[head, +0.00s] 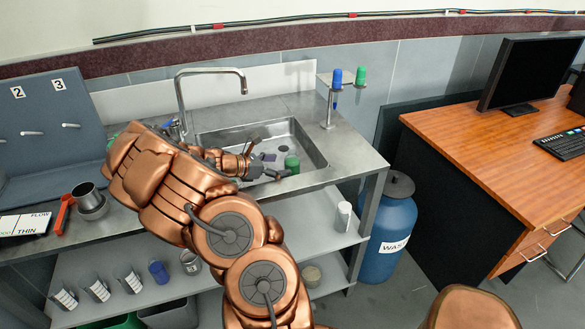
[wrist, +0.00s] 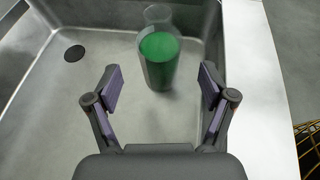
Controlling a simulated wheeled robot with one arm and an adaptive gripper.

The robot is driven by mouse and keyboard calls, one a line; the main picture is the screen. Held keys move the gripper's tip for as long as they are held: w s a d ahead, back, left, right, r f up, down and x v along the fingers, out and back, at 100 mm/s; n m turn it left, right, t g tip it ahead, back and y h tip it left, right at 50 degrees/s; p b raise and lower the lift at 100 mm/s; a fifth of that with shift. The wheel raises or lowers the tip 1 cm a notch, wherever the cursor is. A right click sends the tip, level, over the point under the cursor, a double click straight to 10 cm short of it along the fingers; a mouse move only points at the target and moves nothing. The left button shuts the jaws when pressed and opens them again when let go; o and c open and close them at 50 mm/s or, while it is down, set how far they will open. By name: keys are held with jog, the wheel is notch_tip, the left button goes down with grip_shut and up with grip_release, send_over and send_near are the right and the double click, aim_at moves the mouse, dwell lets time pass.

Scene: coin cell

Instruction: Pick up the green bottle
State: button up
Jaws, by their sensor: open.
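The green bottle stands upright in the metal sink (wrist: 100,115). In the wrist view it is a clear bottle (wrist: 159,58) with green contents, ahead of my gripper (wrist: 160,82) and roughly centred between its fingers. In the head view the green bottle (head: 292,163) shows in the sink's front right part, just right of my gripper (head: 270,158). My gripper is open and empty. Its fingers are apart from the bottle, which appears beyond the fingertips.
The sink's raised rim (head: 315,150) borders the space around the bottle. A tall faucet (head: 180,90) stands behind. A stand (head: 329,110) with a blue and a green piece is at the back right. A blue waste drum (head: 390,235) stands right of the counter.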

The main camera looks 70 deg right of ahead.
aim_at(293, 164)
jog(key=shift+p+x, duration=0.45)
jog(key=shift+x, duration=2.55)
jog(key=c, duration=1.4)
jog(key=shift+r, duration=0.2)
